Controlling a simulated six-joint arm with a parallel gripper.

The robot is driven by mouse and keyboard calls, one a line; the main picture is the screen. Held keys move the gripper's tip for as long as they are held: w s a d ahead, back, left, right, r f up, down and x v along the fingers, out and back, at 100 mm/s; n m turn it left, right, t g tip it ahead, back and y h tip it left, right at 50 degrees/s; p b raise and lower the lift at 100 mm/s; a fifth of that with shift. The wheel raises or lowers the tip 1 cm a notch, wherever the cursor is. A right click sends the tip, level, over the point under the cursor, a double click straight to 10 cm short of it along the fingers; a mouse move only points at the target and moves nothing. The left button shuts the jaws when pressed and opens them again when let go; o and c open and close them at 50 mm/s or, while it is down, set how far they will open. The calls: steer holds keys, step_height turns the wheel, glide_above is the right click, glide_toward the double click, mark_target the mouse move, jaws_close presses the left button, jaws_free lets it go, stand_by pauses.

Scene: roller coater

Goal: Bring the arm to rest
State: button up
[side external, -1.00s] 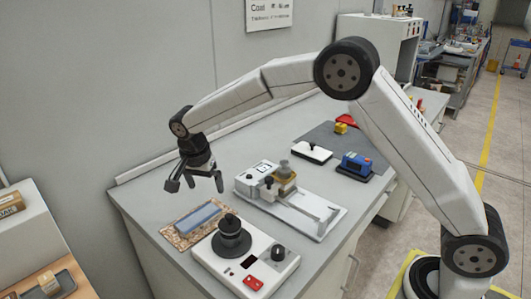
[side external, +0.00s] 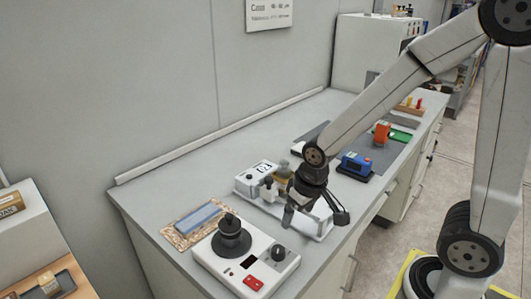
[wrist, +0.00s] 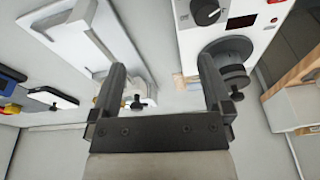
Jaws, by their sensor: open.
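My gripper (side external: 315,212) is open and empty. In the side view it hangs in front of the white coating device (side external: 308,220), hiding part of it, above the bench's front side. In the wrist view both fingers of my gripper (wrist: 160,85) are spread wide with nothing between them. The white coater base (wrist: 70,30) lies to the upper left there, and a white box with a black knob (wrist: 208,12) lies to the upper right. I cannot tell the exact height of my gripper above the bench.
On the grey bench (side external: 180,180), a white unit with a black round stage (side external: 232,242) and a blue block on a speckled board (side external: 198,218) stand at the near end. A blue device (side external: 356,164) and an orange item (side external: 382,134) stand farther back. The bench along the wall is clear.

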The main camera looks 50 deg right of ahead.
steer(key=shift+s+d+f+n, duration=0.2)
steer(key=shift+s+n, duration=0.1)
steer(key=shift+s, duration=0.45)
steer(key=shift+s+d+f+n, duration=0.15)
steer(key=shift+s+n, duration=0.15)
steer(key=shift+s, duration=0.45)
steer(key=shift+a, duration=0.1)
